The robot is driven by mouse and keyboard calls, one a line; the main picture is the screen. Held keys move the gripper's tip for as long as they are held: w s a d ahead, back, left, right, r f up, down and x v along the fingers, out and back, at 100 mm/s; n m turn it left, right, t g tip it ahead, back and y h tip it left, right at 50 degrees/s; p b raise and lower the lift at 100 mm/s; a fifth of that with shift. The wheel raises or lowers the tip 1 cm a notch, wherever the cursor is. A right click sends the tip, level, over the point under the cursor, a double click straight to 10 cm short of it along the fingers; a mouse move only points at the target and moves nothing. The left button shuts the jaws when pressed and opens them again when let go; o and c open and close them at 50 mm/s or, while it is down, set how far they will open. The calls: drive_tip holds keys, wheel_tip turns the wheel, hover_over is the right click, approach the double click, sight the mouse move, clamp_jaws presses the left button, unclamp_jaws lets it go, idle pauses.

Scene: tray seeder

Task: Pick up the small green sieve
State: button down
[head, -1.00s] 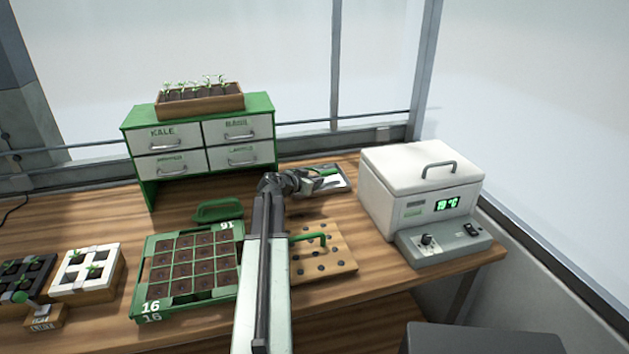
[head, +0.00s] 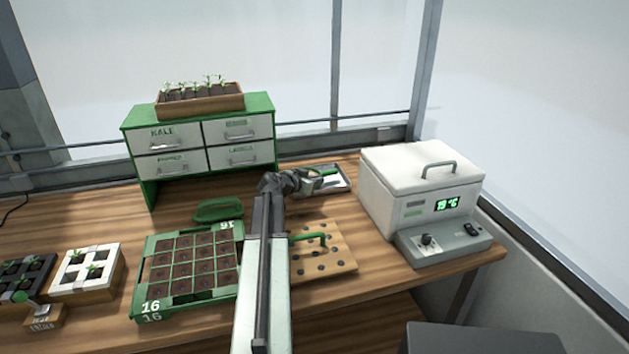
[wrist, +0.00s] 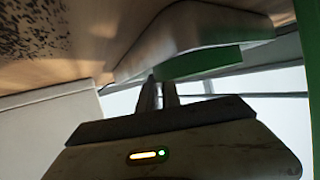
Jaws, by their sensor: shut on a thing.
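In the wrist view the fingers (wrist: 159,88) are close together at the green piece (wrist: 200,63), beside a pale round-cornered edge.
A white heated box (head: 420,190) stands right of my gripper. A green drawer cabinet (head: 140,140) stands behind left. Bare bench lies between board and box.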

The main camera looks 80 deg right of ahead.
wheel_tip(320, 180, up, 10)
drive_tip(key=p, duration=1)
